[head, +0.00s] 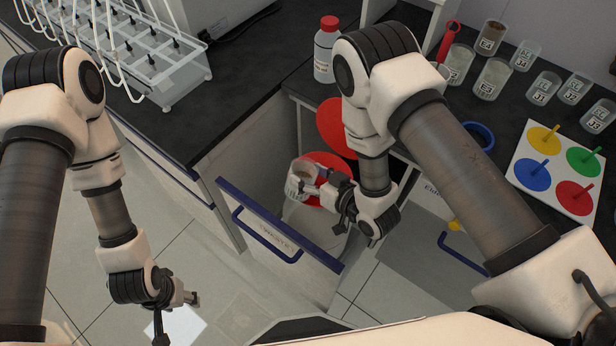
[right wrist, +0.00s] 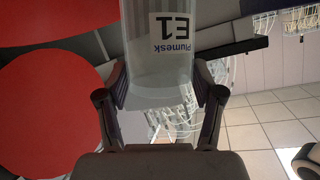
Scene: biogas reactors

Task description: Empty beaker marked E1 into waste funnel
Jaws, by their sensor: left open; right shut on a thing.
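The beaker marked E1 (head: 297,186) is clear glass with some brown content visible in the head view. In the right wrist view its label (right wrist: 172,27) reads "Plumesk E1", upside down in the picture. My right gripper (head: 322,190) is shut on the beaker, and its fingers (right wrist: 165,95) sit on both sides of it. A red round piece (head: 325,165), apparently the waste funnel, lies below and behind the beaker. A second red disc (head: 337,128), possibly its lid, stands behind it. My left gripper (head: 178,315) is open and empty, low over the floor.
An open drawer or cabinet front (head: 280,235) with a blue handle is just in front of the beaker. A red-capped bottle (head: 326,50) stands on the dark bench. Several labelled beakers (head: 493,78) and a board with coloured discs (head: 557,170) are at right.

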